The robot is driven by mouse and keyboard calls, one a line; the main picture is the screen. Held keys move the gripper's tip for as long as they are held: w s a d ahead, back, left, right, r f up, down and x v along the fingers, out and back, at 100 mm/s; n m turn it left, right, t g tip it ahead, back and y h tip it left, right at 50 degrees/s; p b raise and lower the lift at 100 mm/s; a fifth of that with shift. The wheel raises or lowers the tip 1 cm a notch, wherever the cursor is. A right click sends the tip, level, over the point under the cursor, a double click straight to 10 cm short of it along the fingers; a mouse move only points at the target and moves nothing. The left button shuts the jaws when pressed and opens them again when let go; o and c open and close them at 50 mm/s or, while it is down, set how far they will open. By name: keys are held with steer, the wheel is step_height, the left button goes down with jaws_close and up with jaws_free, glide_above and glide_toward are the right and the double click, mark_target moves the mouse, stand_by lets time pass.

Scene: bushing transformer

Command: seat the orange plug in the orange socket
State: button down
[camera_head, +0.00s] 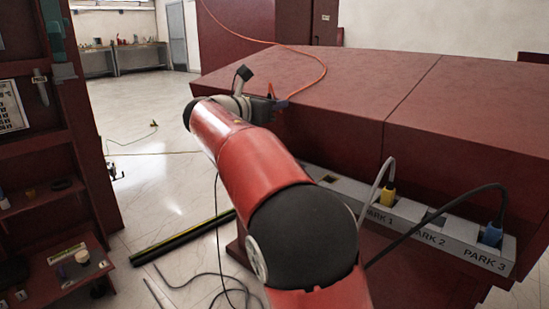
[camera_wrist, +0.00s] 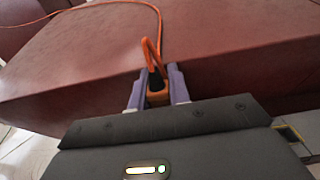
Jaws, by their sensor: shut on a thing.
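The orange plug (camera_wrist: 157,97) sits between the two pale purple fingers of my gripper (camera_wrist: 158,90) in the wrist view, and the fingers are shut on it. Its orange cable (camera_wrist: 149,50) loops up from it and runs away over the red cabinet top. In the head view my gripper (camera_head: 274,101) is at the front edge of the cabinet, and the orange cable (camera_head: 322,66) rises from there. The plug itself is mostly hidden by my arm in the head view. I cannot make out an orange socket in either view.
A grey parking strip (camera_head: 457,243) runs along the cabinet's front. A yellow plug (camera_head: 388,195) is in PARK 1 and a blue plug (camera_head: 491,234) in PARK 3; PARK 2 looks empty. Black cables and a dark bar (camera_head: 183,238) lie on the floor. A red shelf (camera_head: 70,268) stands left.

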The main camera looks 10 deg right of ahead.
step_height(320, 180, down, 12)
steer(key=b, duration=0.2)
steer(key=shift+r+b, duration=0.1)
steer(key=shift+b, duration=0.2)
steer(key=c, duration=1.3)
jaws_free()
steer(key=p+v, duration=0.1)
steer(key=v, duration=1.1)
